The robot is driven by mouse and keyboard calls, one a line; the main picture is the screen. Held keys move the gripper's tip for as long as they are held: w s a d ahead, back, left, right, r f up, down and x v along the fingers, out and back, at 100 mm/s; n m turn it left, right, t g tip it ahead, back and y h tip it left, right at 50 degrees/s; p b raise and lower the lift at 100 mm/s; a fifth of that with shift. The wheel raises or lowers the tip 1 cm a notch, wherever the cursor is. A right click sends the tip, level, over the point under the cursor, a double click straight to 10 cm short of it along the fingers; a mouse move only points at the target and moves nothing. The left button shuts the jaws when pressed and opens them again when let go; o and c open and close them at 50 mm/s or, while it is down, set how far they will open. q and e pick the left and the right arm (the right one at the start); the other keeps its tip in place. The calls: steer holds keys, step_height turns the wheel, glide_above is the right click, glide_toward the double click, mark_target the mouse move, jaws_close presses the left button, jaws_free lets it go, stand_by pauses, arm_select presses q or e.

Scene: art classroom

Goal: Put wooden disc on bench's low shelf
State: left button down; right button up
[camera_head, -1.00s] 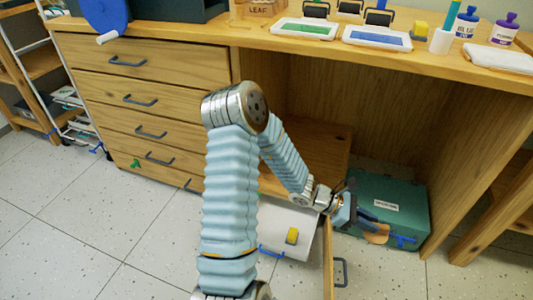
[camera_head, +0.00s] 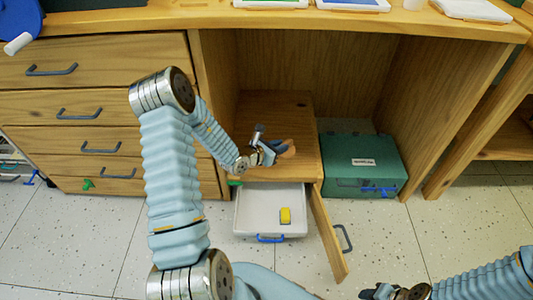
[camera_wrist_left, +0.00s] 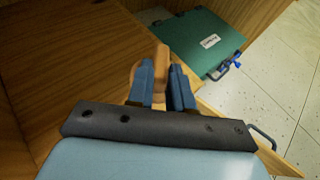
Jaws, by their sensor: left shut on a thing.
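The wooden disc (camera_head: 288,147) is held in my left gripper (camera_head: 270,152), over the front part of the bench's low shelf (camera_head: 265,112). In the left wrist view the disc (camera_wrist_left: 161,62) stands edge-on between the two blue fingers of the gripper (camera_wrist_left: 162,80). The shelf board (camera_wrist_left: 60,60) fills the left of that view. I cannot tell whether the disc touches the board. My right gripper (camera_head: 378,292) shows only partly at the bottom edge, and its opening is unclear.
A green case (camera_head: 362,165) stands on the floor to the right. Drawers (camera_head: 95,105) flank the shelf on the left.

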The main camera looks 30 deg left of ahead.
arm_select(q)
steer(key=a+f, duration=0.2)
steer(key=w+a+f, duration=0.1)
steer(key=a+f, duration=0.1)
steer(key=w+a+f+b, duration=0.1)
steer(key=a+f, duration=0.1)
steer(key=shift+a+f, duration=0.25)
steer(key=shift+a+f+b, duration=0.2)
steer(key=shift+f+b, duration=0.15)
steer(key=shift+f, duration=1.4)
steer(key=shift+f, duration=0.2)
steer(key=c, duration=1)
jaws_free()
